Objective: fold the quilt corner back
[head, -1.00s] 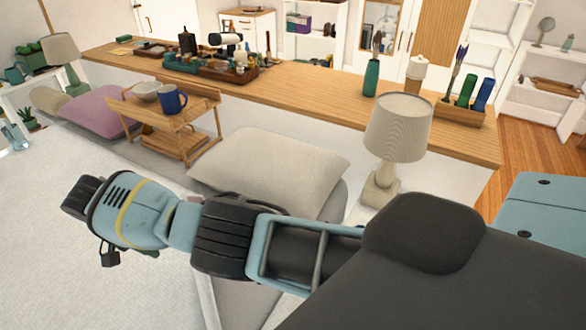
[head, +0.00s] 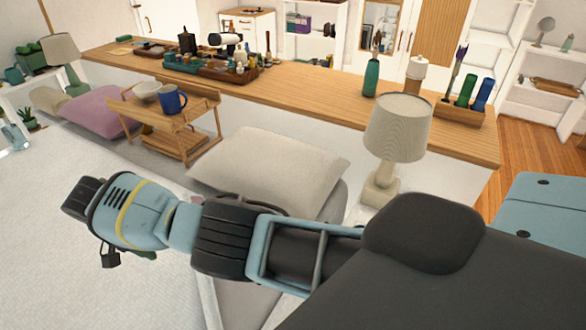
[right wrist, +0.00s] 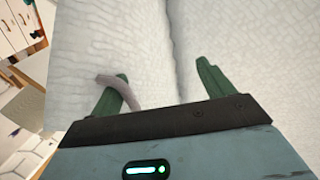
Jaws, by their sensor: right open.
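The white, finely textured quilt (head: 70,240) covers the bed at the lower left of the head view. It also fills most of the right wrist view (right wrist: 240,50), where a crease or edge runs between my fingers. My right gripper (head: 146,255) is over the quilt, its fingers mostly hidden behind the wrist in the head view. In the right wrist view, its green fingers (right wrist: 160,78) are wide apart. A curved grey-mauve strip (right wrist: 127,95) crosses the left finger; I cannot tell whether it is attached to the quilt. My left gripper is out of view.
A beige pillow (head: 270,165) lies behind my right arm, near a lamp (head: 398,130). A wooden tray stand (head: 185,125) holds a blue mug (head: 172,99) and a bowl. A pink pillow (head: 103,110) is at the left. A long wooden counter (head: 320,92) runs behind the bed.

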